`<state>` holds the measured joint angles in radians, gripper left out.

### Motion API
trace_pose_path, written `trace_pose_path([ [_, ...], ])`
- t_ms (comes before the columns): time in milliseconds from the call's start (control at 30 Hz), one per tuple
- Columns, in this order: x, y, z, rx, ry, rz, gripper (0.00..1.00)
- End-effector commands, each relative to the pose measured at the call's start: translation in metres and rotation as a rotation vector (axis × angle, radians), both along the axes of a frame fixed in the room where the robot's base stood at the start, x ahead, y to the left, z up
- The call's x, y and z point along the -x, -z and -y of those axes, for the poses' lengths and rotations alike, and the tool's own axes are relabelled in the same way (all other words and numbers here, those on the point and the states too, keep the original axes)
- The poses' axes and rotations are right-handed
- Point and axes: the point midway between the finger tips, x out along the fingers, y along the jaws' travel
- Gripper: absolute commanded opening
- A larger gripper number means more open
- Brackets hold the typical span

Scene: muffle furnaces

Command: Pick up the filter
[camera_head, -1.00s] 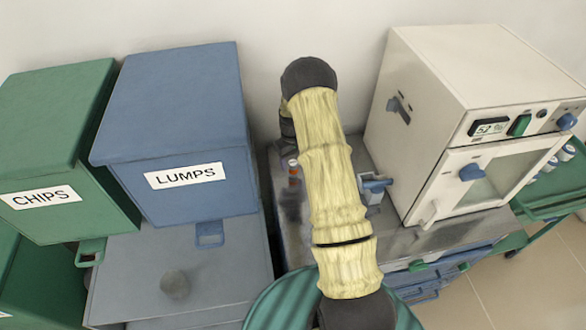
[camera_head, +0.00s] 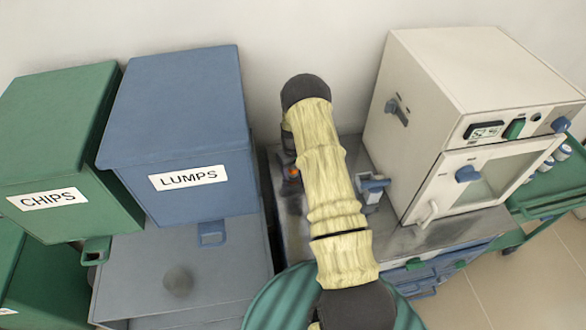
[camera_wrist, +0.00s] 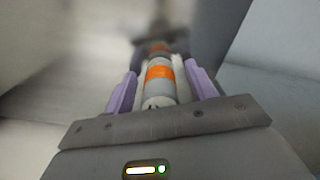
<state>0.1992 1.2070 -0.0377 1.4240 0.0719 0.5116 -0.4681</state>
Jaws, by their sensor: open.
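A pale grey cylinder with an orange band (camera_wrist: 160,88), which I take to be the filter, lies between the two purple fingers of my gripper (camera_wrist: 162,67) in the wrist view. The fingers are open, one on each side of it; I cannot tell whether either touches it. A second orange patch shows blurred beyond it.
A blue LUMPS bin (camera_head: 185,130) and a green CHIPS bin (camera_head: 60,150) stand left. A white furnace (camera_head: 425,100) with its door shut stands right on the worktop (camera_head: 430,230). A small blue-grey device (camera_head: 373,187) sits between arm and furnace.

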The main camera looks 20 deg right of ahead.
Motion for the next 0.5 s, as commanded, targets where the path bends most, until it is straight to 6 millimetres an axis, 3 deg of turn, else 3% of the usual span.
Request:
trace_pose_path([
  [100, 0.0001, -0.0001, 0.0, 0.0, 0.0, 0.0, 0.56],
  [367, 0.0001, -0.0002, -0.0001, 0.0, 0.0, 0.0, 0.07],
  [500, 0.0, -0.0003, 0.0, 0.0, 0.0, 0.0, 0.07],
])
